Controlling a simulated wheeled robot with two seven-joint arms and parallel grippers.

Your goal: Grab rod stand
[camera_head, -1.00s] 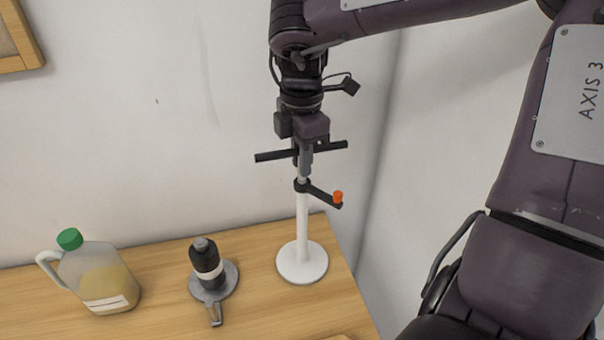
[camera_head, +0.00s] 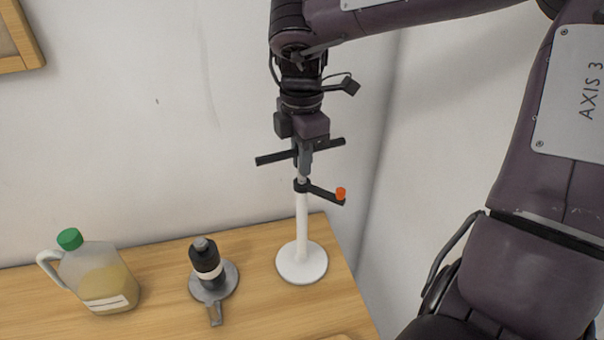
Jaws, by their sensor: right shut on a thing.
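The rod stand (camera_head: 302,225) is upright on the wooden table near its right back corner. My right gripper (camera_head: 304,165) points straight down from above and is shut on the top of the rod stand. The fingers hide the very top of the rod. I cannot tell whether the base is slightly off the table. My left gripper is not in view.
On the table (camera_head: 160,250), a black bottle (camera_head: 206,256) stands on a grey round holder left of the stand. A jug (camera_head: 95,277) with a green cap stands farther left. The wall is close behind, and a wooden frame (camera_head: 20,40) hangs at the upper left.

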